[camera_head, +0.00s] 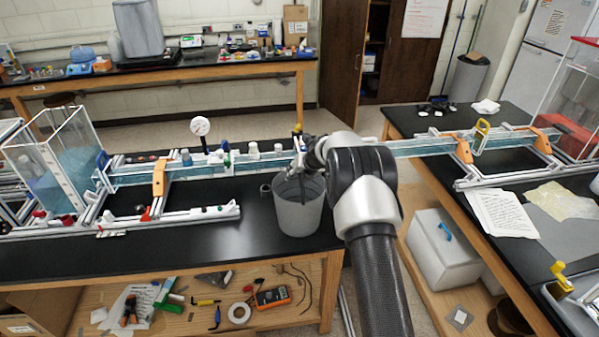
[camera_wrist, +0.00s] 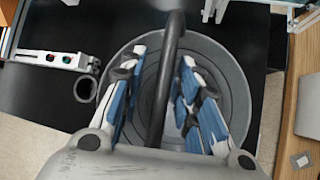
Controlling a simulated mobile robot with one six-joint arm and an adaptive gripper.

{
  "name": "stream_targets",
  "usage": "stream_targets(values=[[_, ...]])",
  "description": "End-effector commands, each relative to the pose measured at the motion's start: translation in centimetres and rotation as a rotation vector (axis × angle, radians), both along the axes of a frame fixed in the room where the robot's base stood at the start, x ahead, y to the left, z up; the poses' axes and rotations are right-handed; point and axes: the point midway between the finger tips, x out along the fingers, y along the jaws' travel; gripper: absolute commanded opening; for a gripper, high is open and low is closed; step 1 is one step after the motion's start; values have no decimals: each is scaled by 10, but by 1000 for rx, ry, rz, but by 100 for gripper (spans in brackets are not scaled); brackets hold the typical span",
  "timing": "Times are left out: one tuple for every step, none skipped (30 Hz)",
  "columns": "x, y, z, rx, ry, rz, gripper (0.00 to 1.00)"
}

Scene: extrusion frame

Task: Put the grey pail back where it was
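The grey pail (camera_head: 298,217) stands upright on the black bench top (camera_head: 215,250), near its right end. In the wrist view the pail (camera_wrist: 238,85) is seen from above, its round inside below my gripper. My gripper (camera_wrist: 168,75) is open, with its blue-padded fingers apart. The pail's dark handle (camera_wrist: 172,38) runs between the fingers, with a gap showing on each side. In the head view my gripper (camera_head: 300,172) is over the pail's mouth, partly hidden by my wrist.
A long clear channel (camera_head: 400,147) on metal rails runs behind the pail and bridges to the right bench. Small bottles (camera_head: 253,150) stand along it. A rail with knobs (camera_head: 190,216) lies left of the pail. The bench front is clear.

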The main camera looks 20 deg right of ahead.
Motion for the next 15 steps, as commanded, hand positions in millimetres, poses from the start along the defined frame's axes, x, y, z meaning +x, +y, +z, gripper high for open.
stream_targets(values=[[-2, -1, 5, 0, -2, -1, 30], [-5, -1, 7, 1, -1, -2, 30], [-8, -2, 13, 0, -2, -1, 30], [-11, -3, 16, 0, -2, -1, 30], [-15, -3, 21, 0, -2, -1, 30], [-20, -4, 27, 1, -2, -2, 30], [-25, -6, 33, 0, -3, -3, 30], [-29, -7, 38, 0, -2, -3, 30], [-35, -8, 45, 0, -2, -3, 30], [-40, -8, 50, 1, -2, -3, 30], [-44, -9, 55, 1, -3, -2, 30], [-49, -10, 61, 0, -3, -2, 30], [-53, -10, 66, 0, -2, -1, 30], [-56, -11, 70, 0, -2, -1, 30], [-61, -12, 74, 1, -2, -2, 30]])
